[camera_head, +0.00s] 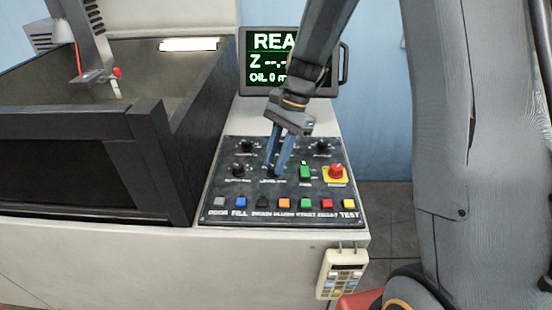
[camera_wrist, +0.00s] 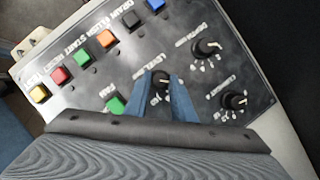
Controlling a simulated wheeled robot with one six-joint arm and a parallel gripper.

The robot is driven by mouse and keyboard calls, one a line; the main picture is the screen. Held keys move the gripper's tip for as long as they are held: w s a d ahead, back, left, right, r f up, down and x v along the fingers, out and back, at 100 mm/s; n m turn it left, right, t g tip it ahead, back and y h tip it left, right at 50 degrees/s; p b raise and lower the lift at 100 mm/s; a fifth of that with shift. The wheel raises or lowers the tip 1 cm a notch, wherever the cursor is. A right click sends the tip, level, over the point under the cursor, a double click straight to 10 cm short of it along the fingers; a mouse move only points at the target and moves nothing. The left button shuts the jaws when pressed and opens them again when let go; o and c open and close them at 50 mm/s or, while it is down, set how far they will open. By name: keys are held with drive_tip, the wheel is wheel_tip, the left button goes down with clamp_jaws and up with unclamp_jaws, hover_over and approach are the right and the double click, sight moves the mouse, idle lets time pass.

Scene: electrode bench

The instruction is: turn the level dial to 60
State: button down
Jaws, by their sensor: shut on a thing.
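The control panel (camera_head: 215,200) is dark and tilted, with several black dials. The level dial (camera_wrist: 161,78) is a small black knob with a pale pointer line; the printed label beside it in the wrist view is partly legible, but its numbers are too small to read. My gripper (camera_head: 274,168) comes down from above onto this dial. In the wrist view the two blue fingers of my gripper (camera_wrist: 162,84) are on either side of the knob, closed on it. In the head view the fingers and wrist hide most of the dial.
Other dials (camera_head: 238,169) stand left of and behind my fingers. A green fan switch (camera_head: 305,172) and red stop button (camera_head: 335,171) are to the right. Coloured buttons (camera_head: 284,204) line the front. The screen (camera_head: 260,78) is partly hidden by my arm. A dark-walled tank (camera_head: 150,150) is left.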

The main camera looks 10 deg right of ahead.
idle(0.4)
drive_tip(key=c, duration=1.5)
unclamp_jaws()
drive_tip(key=shift+c, duration=0.2)
drive_tip(key=b+v, duration=0.2)
drive_tip(key=v, duration=0.5)
drive_tip(key=shift+r, duration=0.4)
drive_tip(key=shift+d, duration=0.15)
